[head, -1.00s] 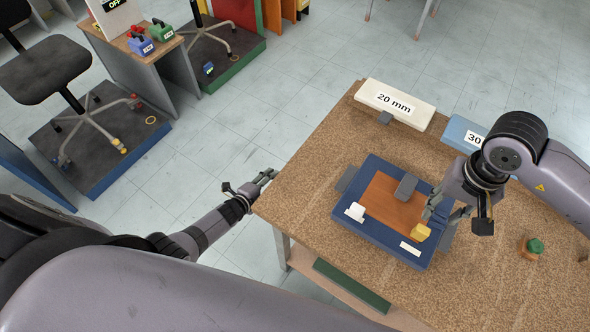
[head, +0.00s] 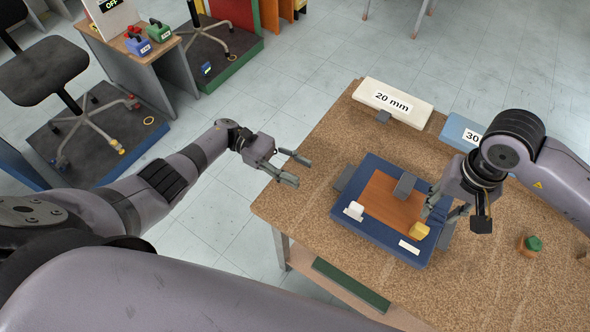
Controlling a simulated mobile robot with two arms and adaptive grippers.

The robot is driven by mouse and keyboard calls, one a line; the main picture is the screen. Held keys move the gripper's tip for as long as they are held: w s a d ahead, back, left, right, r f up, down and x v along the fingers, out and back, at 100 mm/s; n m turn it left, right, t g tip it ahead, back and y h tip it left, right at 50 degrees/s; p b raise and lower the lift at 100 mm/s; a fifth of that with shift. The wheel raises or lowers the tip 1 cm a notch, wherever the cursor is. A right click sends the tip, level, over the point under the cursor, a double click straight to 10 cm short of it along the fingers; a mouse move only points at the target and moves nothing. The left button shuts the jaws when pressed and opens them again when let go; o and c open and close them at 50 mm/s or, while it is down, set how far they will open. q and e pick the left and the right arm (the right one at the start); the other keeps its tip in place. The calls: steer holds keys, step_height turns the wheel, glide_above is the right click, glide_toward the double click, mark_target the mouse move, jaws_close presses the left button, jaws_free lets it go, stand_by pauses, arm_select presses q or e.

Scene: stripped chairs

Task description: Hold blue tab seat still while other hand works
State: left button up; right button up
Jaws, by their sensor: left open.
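A blue square seat (head: 352,231) with a brown panel (head: 385,210) lies flat on the cork-topped table (head: 310,200). It has a grey tab at its left edge, a grey block on the panel, and a white piece and a yellow block (head: 419,232) near its front. My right gripper (head: 441,214) points down at the seat's right edge, beside the yellow block. Its fingers stand apart, but I cannot tell whether they clasp the edge. My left gripper (head: 299,171) is open and empty, left of the seat and near the table's left edge, apart from the seat.
A white "20 mm" block (head: 393,103) and a light blue "30" block (head: 461,131) lie at the table's back. A small green-topped piece (head: 531,246) stands at the right. A black chair (head: 62,85) on a dark platform and a small desk stand at the far left.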

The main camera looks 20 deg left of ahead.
mark_target(357, 206)
arm_select(q)
steer(key=shift+s+a+m+g, duration=0.15)
steer(key=shift+s+m+g, duration=0.25)
steer(key=shift+g, duration=0.1)
steer(key=x, duration=1.7)
steer(key=shift+d+f, duration=0.1)
steer(key=shift+d, duration=0.15)
steer(key=shift+c, duration=0.4)
jaws_close()
